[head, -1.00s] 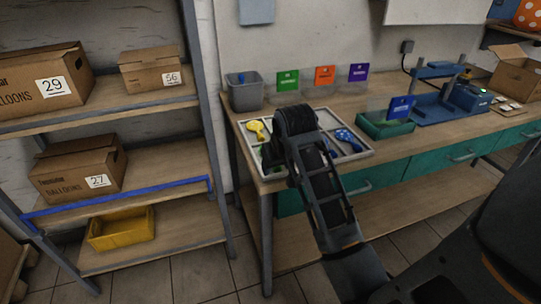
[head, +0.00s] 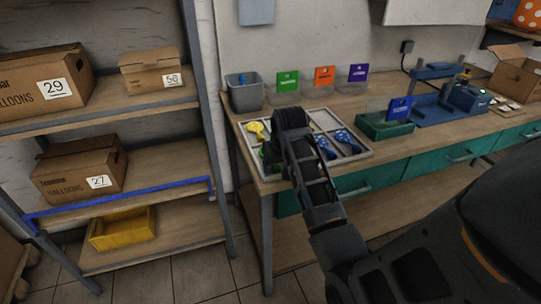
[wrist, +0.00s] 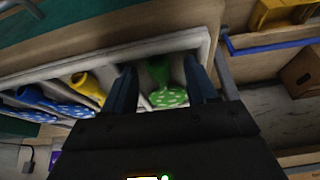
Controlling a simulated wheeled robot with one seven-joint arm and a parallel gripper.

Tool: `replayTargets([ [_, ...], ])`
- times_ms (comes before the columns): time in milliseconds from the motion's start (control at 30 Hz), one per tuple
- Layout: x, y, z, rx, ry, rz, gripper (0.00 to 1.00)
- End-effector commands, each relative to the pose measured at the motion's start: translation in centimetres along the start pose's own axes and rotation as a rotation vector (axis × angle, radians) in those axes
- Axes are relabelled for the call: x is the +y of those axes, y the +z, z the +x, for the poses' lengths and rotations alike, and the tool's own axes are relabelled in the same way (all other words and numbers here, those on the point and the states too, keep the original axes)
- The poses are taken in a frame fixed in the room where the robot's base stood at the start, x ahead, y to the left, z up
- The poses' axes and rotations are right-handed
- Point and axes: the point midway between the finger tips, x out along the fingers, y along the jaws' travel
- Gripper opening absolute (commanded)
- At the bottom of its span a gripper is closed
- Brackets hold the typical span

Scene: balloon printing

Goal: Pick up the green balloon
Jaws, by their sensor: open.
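The green balloon (wrist: 168,97), with white dots on its round part, lies in the light-framed tray (wrist: 100,58) in the wrist view. My gripper (wrist: 160,66) is open, with one dark finger on each side of the balloon. The fingers appear apart from it, and nothing is held. I cannot tell the exact height of the fingertips over the tray. In the head view only a sliver of the green balloon (head: 264,151) shows beside my arm, which hides the rest and the fingers.
A yellow balloon (head: 256,129) and blue dotted balloons (head: 344,138) lie in other compartments of the tray. A grey bin (head: 245,94) stands behind it, and a green bin (head: 386,126) to its right. Shelves with boxes (head: 78,171) stand at the left.

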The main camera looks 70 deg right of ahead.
Motion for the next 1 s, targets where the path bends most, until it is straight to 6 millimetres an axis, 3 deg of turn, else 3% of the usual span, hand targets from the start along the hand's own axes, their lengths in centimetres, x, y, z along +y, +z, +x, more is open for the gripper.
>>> replayTargets([
  [233,0.0,0.01,0.13,0.001,0.0,0.0,0.56],
  [700,0.0,0.01,0.1,0.001,0.0,0.0,0.11],
  [1000,0.0,-0.07,-0.04,0.001,0.0,0.0,0.09],
])
